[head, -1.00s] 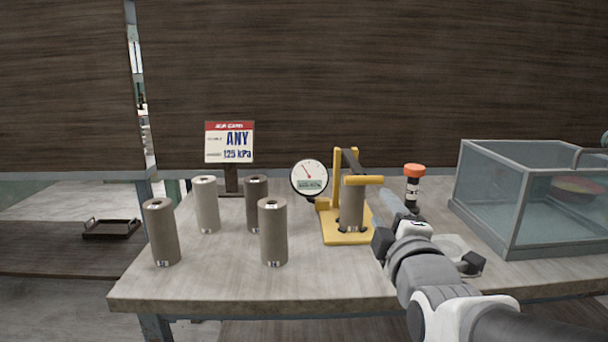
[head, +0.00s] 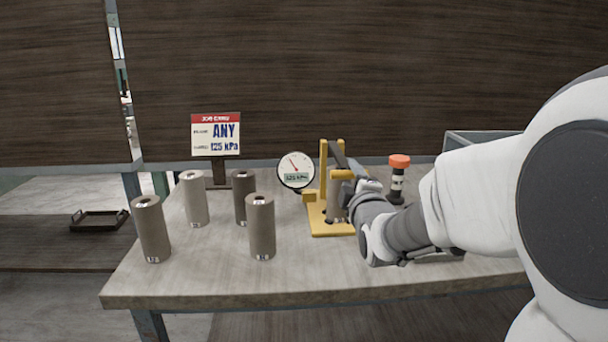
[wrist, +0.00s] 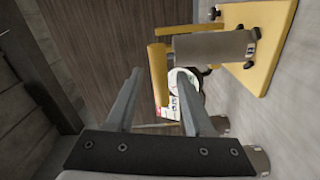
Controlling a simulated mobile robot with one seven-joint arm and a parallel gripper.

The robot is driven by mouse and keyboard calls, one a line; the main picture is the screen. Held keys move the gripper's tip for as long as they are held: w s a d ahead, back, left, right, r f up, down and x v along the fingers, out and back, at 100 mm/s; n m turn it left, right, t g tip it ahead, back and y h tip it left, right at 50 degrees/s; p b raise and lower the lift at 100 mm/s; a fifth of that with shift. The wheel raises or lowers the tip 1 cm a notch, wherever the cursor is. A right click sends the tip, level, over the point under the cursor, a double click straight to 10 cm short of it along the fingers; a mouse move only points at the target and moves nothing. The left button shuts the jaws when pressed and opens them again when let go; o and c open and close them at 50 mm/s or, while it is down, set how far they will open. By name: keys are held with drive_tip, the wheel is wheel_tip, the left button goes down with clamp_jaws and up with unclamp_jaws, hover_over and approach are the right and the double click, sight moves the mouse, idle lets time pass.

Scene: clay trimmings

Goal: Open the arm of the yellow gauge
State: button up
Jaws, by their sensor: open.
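The yellow gauge (head: 325,228) stands on the table with its round dial (head: 296,170) at its left side. Its arm, a dark lever with a yellow crossbar (head: 341,174), lies lowered over a grey-brown cylinder (head: 334,208). In the wrist view the yellow crossbar (wrist: 159,80) shows between and beyond my fingertips, with the cylinder (wrist: 210,46) to its right. My gripper (wrist: 157,75) is open with nothing held. In the head view it is just right of the crossbar, and my wrist hides part of the gauge. I cannot tell whether a finger touches the bar.
Several clay cylinders (head: 261,228) stand upright left of the gauge. A sign reading ANY, 125 kPa (head: 216,134) stands behind them. An orange-capped black bottle (head: 398,180) is right of the gauge. A glass tank (head: 480,140) behind my arm is mostly hidden.

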sight(339, 160)
drive_tip(key=shift+w, duration=1.45)
clamp_jaws()
idle(0.4)
